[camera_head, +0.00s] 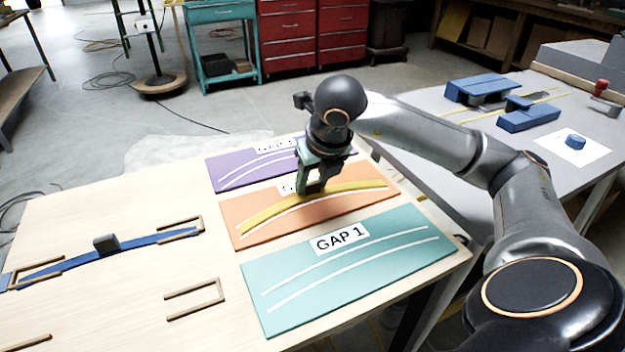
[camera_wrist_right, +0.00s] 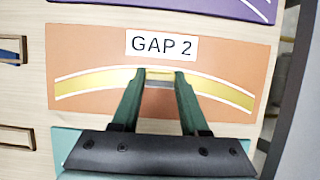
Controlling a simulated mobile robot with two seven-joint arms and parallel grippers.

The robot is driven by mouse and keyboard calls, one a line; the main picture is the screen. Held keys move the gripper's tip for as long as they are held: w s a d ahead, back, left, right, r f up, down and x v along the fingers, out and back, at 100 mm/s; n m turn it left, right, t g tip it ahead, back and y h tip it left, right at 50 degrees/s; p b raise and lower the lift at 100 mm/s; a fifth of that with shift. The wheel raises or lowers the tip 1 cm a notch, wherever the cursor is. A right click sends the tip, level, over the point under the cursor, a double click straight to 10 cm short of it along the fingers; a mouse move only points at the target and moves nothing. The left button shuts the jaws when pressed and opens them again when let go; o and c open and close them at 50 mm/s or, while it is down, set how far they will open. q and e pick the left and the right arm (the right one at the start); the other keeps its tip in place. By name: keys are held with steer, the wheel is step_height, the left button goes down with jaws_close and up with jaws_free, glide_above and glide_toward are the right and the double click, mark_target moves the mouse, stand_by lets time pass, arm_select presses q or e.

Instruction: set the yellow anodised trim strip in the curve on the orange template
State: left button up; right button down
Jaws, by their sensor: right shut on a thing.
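The yellow trim strip (camera_head: 262,219) is bent in a curve and lies along the curved white lines on the orange template (camera_head: 240,204), which is labelled GAP 2. In the right wrist view the strip (camera_wrist_right: 95,83) sits between the white lines at left and right; its middle is partly hidden by the fingers. My right gripper (camera_head: 312,188) is over the middle of the strip, shut on it, fingers pointing down. It also shows in the right wrist view (camera_wrist_right: 160,75). Whether the strip fully touches the template there I cannot tell. My left gripper is not in view.
A purple template (camera_head: 228,172) lies behind and a teal GAP 1 template (camera_head: 350,275) in front. At left a blue strip (camera_head: 135,246) with a dark block (camera_head: 106,243) runs between wooden brackets. A grey table (camera_head: 480,140) with blue blocks (camera_head: 528,118) stands at right.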

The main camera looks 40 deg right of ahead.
steer(key=shift+f, duration=0.1)
steer(key=shift+c, duration=1.7)
jaws_free()
steer(key=p+v, duration=0.3)
steer(key=v, duration=0.9)
steer(key=shift+r, duration=0.3)
steer(key=shift+s, duration=0.1)
